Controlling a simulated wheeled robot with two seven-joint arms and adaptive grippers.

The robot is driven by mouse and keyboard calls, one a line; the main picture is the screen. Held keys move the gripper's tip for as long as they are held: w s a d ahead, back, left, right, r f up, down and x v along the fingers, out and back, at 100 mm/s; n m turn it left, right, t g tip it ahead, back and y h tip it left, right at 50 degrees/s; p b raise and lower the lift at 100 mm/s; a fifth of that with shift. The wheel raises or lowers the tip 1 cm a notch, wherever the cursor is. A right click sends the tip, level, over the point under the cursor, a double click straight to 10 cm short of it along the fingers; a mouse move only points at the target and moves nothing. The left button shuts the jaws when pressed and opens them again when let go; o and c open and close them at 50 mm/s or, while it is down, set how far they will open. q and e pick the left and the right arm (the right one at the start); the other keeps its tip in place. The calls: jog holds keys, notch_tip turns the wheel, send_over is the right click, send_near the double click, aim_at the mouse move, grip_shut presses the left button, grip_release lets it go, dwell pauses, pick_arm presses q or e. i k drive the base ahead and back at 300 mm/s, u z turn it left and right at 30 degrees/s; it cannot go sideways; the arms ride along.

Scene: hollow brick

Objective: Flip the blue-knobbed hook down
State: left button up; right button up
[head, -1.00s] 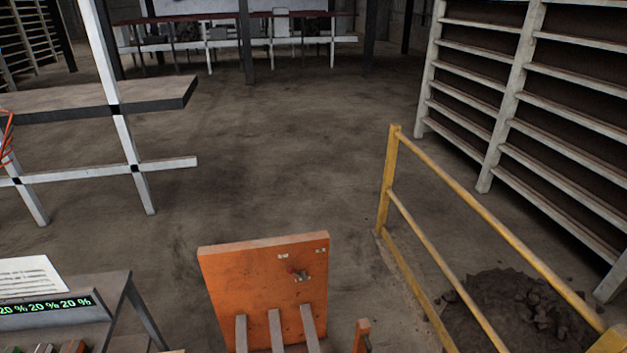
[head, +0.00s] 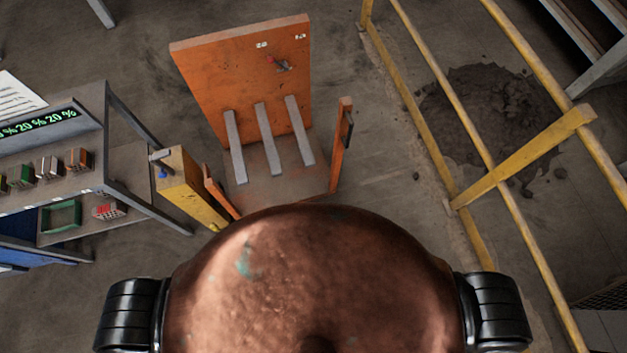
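A yellow post or box (head: 190,188) stands at the left of centre, beside the table. At its top a small grey piece with a blue knob (head: 162,173) shows, which looks like the blue-knobbed hook. It is too small to tell whether the hook is up or down. Neither of my grippers is in the head view. Only my rounded copper-coloured body and black parts at its two sides show at the bottom.
A table (head: 125,150) with small blocks is at left. A yellow railing (head: 480,150) and dirt pile (head: 500,110) are at right.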

aim_at(155, 158)
jog(key=z, duration=0.1)
jog(key=k, duration=1.25)
jog(key=u, duration=1.15)
jog(key=i, duration=0.65)
jog(key=z, duration=0.95)
